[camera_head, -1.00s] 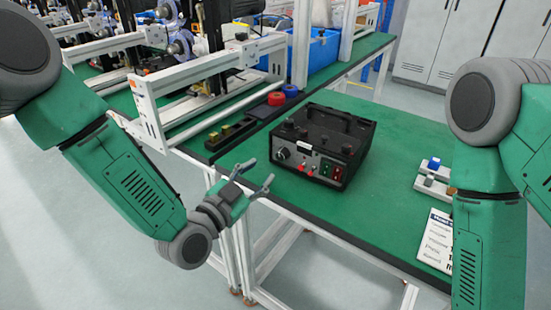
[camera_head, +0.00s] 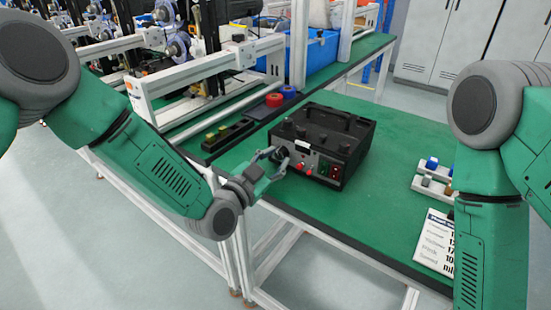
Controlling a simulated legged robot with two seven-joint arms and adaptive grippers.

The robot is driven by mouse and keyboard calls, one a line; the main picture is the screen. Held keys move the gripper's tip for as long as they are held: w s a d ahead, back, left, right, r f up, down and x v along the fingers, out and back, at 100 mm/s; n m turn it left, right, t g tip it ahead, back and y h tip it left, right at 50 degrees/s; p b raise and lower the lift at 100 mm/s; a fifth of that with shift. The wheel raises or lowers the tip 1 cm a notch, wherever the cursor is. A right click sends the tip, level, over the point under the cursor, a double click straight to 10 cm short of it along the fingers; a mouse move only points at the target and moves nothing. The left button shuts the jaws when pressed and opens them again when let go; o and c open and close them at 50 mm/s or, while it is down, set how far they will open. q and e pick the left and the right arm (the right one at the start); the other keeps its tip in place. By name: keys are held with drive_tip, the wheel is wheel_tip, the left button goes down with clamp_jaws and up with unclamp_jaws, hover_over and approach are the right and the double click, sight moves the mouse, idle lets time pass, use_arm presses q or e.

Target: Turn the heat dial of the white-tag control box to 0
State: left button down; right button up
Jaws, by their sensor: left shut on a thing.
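The black control box (camera_head: 345,146) with a top handle stands on the green table. Its front panel carries a dial at the left end, red knobs (camera_head: 300,166) in the middle and green and red switches (camera_head: 334,171) at the right. A small pale patch (camera_head: 302,144) shows on the panel. My left gripper (camera_head: 278,160) is at the panel's left end, its fingers shut around the dial. The fingers mostly hide the dial, and its pointer and marks cannot be read. My right arm is at the right edge; its gripper is out of view.
A long black tray (camera_head: 228,136) with yellow-green pieces and red and blue round pieces (camera_head: 275,100) lie left of the box. A pale rack (camera_head: 432,187) with small blocks and a printed sheet (camera_head: 434,240) lie to the right. Bare green table (camera_head: 390,205) lies between.

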use_arm(q)
drive_tip(key=shift+a+n, duration=0.1)
drive_tip(key=shift+n, duration=0.2)
drive_tip(key=n, duration=0.5)
drive_tip(key=shift+w+n+b, duration=0.1)
drive_tip(key=shift+n+b, duration=0.2)
drive_tip(key=n+b, duration=0.1)
drive_tip(key=n, duration=0.5)
drive_tip(key=shift+a+n, duration=0.1)
drive_tip(key=shift+n, duration=0.2)
drive_tip(key=n+b, duration=0.2)
drive_tip(key=n, duration=0.3)
drive_tip(key=shift+n+b, duration=0.95)
drive_tip(key=shift+n, duration=1.45)
drive_tip(key=c, duration=1.6)
unclamp_jaws()
drive_tip(key=shift+f, duration=0.1)
drive_tip(key=shift+o, duration=0.2)
